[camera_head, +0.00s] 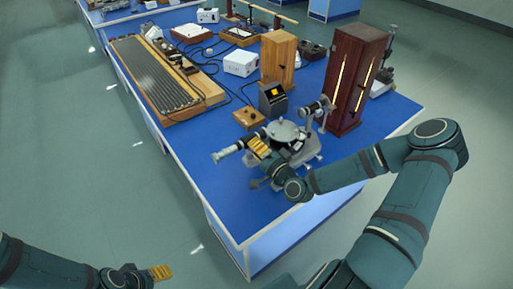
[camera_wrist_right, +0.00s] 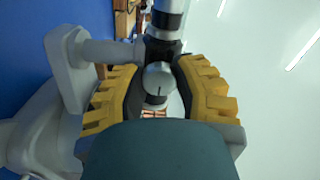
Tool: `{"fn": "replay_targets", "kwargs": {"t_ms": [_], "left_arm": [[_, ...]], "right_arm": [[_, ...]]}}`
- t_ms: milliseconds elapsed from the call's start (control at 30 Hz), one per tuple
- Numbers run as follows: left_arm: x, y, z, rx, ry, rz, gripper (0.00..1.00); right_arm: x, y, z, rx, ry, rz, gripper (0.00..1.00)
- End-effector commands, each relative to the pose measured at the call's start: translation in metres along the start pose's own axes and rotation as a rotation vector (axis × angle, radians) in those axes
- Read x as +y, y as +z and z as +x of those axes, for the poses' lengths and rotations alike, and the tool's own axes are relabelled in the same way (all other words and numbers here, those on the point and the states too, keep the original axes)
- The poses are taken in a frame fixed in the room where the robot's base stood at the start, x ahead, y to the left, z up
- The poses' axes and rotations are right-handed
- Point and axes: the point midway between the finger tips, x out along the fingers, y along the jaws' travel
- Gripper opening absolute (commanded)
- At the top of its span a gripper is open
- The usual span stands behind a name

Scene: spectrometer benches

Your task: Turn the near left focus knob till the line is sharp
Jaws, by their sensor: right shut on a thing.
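The grey metal spectrometer (camera_head: 283,131) stands on the near part of the blue bench, with a round table and a telescope tube (camera_head: 226,153) pointing left. My right gripper (camera_head: 264,158) reaches in from the right beside the telescope; one yellow finger pad shows clearly. In the right wrist view, my right gripper (camera_wrist_right: 160,92) is shut, with its yellow pads on either side of a round grey knob (camera_wrist_right: 158,76) bearing a dark mark. In the head view the knob is hidden. My left gripper (camera_head: 150,273) is low at the left, away from the bench; its opening is unclear.
A dark red wooden cabinet (camera_head: 355,62) with glowing slits stands behind the spectrometer. A long ribbed board (camera_head: 155,75) lies farther left. The bench's near left corner is bare.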

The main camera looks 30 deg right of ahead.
Motion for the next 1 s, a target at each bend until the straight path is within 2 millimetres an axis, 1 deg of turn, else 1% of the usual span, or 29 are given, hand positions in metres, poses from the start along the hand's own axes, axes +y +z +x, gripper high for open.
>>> {"fn": "replay_targets", "kwargs": {"t_ms": [233, 267, 300, 333, 600, 700, 767, 1000], "left_arm": [[0.000, 0.000, 0.000, 0.000, 0.000, 0.000, 0.56], [0.000, 0.000, 0.000, 0.000, 0.000, 0.000, 0.56], [0.000, 0.000, 0.000, 0.000, 0.000, 0.000, 0.56], [0.000, 0.000, 0.000, 0.000, 0.000, 0.000, 0.56], [0.000, 0.000, 0.000, 0.000, 0.000, 0.000, 0.56], [0.000, 0.000, 0.000, 0.000, 0.000, 0.000, 0.56], [0.000, 0.000, 0.000, 0.000, 0.000, 0.000, 0.56], [0.000, 0.000, 0.000, 0.000, 0.000, 0.000, 0.56]], "right_arm": [[0.000, 0.000, 0.000, 0.000, 0.000, -0.001, 0.00], [0.000, 0.000, 0.000, 0.000, 0.000, -0.001, 0.39], [0.000, 0.000, 0.000, 0.000, 0.000, -0.001, 0.53], [0.000, 0.000, 0.000, 0.000, 0.000, -0.001, 0.63], [0.000, 0.000, 0.000, 0.000, 0.000, -0.001, 0.63], [0.000, 0.000, -0.004, 0.000, 0.001, -0.001, 0.63], [0.000, 0.000, -0.010, 0.000, 0.001, -0.001, 0.63], [0.001, -0.001, -0.048, 0.002, 0.003, -0.002, 0.63]]}}
